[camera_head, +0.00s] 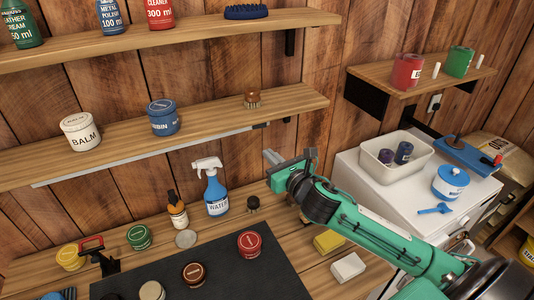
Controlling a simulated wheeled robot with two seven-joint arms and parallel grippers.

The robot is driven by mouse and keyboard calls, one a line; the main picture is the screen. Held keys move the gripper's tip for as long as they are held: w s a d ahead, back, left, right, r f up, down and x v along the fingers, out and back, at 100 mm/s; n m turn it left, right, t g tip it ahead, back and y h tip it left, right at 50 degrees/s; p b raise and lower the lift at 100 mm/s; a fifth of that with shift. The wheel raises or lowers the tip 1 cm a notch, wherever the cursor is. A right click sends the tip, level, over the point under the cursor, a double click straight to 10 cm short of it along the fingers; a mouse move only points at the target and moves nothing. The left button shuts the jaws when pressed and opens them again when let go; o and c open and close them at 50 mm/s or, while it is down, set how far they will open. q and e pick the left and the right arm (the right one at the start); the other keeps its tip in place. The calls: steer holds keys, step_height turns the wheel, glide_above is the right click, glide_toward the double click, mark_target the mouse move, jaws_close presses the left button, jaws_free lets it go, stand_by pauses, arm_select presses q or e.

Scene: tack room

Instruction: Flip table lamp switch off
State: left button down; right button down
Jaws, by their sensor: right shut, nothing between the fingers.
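A long thin pale bar (150,156), which looks like the lamp, runs under the front edge of the middle shelf. A small dark piece (262,125) near its right end may be its switch; it is too small to tell its position. I cannot clearly tell whether the lamp is lit. My right gripper (271,158) is shut and empty, below and slightly right of that dark piece and apart from it. My green right arm comes in from the lower right. My left gripper is not in view.
A black mat (215,275) holds several tins. On the right, a white cabinet (365,180) bears a tray (372,159) and a blue pot (450,183).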

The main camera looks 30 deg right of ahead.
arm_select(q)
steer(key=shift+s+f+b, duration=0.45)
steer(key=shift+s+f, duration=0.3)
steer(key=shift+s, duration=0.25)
arm_select(e)
steer(key=s, duration=0.2)
steer(key=s+a, duration=0.1)
steer(key=shift+s+r, duration=0.15)
steer(key=shift+s, duration=0.25)
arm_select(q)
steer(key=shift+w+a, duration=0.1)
